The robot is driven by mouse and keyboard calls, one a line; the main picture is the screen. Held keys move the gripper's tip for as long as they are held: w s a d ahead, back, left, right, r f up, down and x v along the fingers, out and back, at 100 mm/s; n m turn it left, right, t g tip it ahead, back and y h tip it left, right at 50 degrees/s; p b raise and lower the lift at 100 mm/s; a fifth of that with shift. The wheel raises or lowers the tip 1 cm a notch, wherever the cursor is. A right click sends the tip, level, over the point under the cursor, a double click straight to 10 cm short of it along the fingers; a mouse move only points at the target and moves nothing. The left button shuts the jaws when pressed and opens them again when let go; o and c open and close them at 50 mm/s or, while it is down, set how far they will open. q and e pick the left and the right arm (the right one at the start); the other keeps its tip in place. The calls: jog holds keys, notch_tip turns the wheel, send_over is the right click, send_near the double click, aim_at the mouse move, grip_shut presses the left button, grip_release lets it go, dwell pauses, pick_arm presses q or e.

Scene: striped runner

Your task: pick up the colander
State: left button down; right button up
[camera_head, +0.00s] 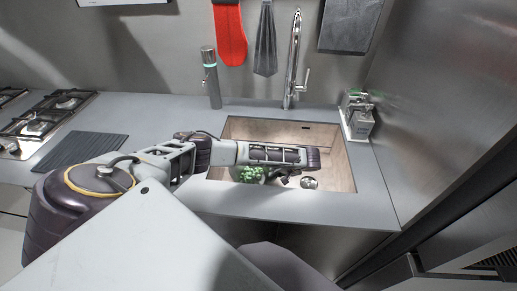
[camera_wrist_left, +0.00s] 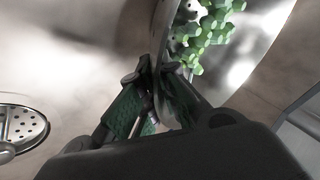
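The colander is mostly hidden behind my left arm in the head view. Its metal rim (camera_wrist_left: 166,30) shows in the left wrist view, with small holes in the wall beside it. Green knobbly pieces (camera_wrist_left: 211,32) lie in it and also show in the head view (camera_head: 250,174) in the sink. My left gripper (camera_wrist_left: 155,76) has its dark green padded fingers drawn together on either side of the rim, seemingly gripping it. In the head view the left gripper (camera_head: 291,181) is low over the sink. My right gripper is not in view.
The sink (camera_head: 340,170) surrounds the left gripper, its drain (camera_head: 310,183) to the right. A tall faucet (camera_head: 294,60) and a grey cylindrical bottle (camera_head: 212,80) stand behind. A caddy (camera_head: 357,116) stands at the right. A dark ribbed mat (camera_head: 82,150) lies left, near the stove.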

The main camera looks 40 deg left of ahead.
pick_arm(q)
jog(key=shift+r, duration=0.1)
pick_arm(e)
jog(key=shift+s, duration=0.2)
